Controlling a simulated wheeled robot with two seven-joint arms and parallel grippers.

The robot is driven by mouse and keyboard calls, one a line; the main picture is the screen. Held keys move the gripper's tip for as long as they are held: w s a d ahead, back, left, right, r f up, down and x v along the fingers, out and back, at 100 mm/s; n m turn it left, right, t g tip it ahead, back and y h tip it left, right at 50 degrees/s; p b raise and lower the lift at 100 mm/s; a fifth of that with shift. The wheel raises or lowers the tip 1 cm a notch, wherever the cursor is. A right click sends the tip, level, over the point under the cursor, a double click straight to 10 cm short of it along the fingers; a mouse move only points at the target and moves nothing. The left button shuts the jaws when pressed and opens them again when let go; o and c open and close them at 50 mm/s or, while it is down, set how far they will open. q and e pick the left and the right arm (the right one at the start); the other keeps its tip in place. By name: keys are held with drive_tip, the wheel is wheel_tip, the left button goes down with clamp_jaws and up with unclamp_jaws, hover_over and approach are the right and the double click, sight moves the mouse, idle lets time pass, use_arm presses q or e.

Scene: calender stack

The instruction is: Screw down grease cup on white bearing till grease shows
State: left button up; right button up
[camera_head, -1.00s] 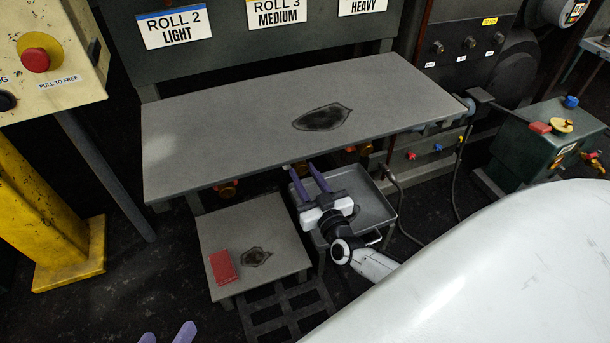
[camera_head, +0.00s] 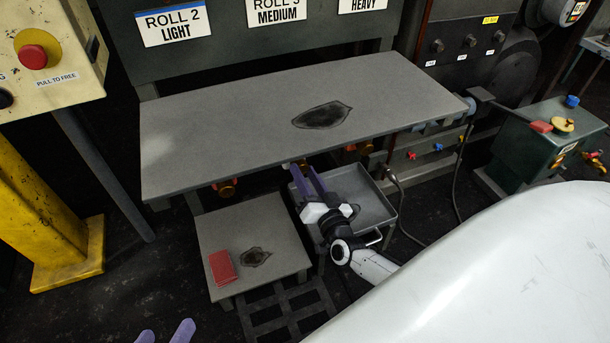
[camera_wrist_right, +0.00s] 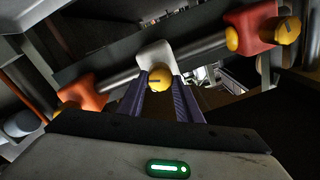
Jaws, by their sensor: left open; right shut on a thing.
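The white bearing (camera_wrist_right: 157,56) sits on a shaft in the right wrist view, with a round yellow grease cup (camera_wrist_right: 160,78) facing me. The purple fingers of my right gripper (camera_wrist_right: 160,82) are on both sides of this cup and shut on it. In the head view my right gripper (camera_head: 304,171) reaches under the front edge of the grey table, which hides the bearing. I cannot tell whether grease shows at the bearing. My left gripper (camera_head: 165,332) is open and empty at the bottom edge, with only its fingertips in view.
An orange bearing (camera_wrist_right: 85,92) and a red bearing (camera_wrist_right: 252,25) with yellow cups flank the white one. The grey table (camera_head: 220,120) overhangs my right gripper. A metal tray (camera_head: 375,207) lies below it. A red block (camera_head: 222,267) rests on a low stand (camera_head: 285,238).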

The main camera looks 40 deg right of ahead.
use_arm(q)
drive_tip(key=shift+d, duration=0.1)
use_arm(e)
drive_tip(key=shift+m, duration=0.7)
use_arm(q)
drive_tip(key=shift+r, duration=0.25)
use_arm(e)
drive_tip(key=o, duration=1)
use_arm(q)
drive_tip(key=shift+f, duration=0.15)
use_arm(e)
drive_tip(key=shift+o, duration=0.2)
drive_tip(key=shift+s, duration=0.1)
drive_tip(key=shift+s+a, duration=0.1)
drive_tip(key=shift+s, duration=0.2)
use_arm(q)
drive_tip(key=shift+s+a+f+g+y+p, duration=0.15)
drive_tip(key=shift+a+f+g+y+p, duration=0.15)
drive_tip(key=shift+a+f+p, duration=0.35)
drive_tip(key=shift+s+a+f+g+y+p, duration=0.1)
drive_tip(key=shift+a+f+g+y+p, duration=0.15)
drive_tip(key=shift+f+p, duration=0.6)
use_arm(e)
drive_tip(key=v, duration=0.9)
drive_tip(key=shift+s, duration=0.3)
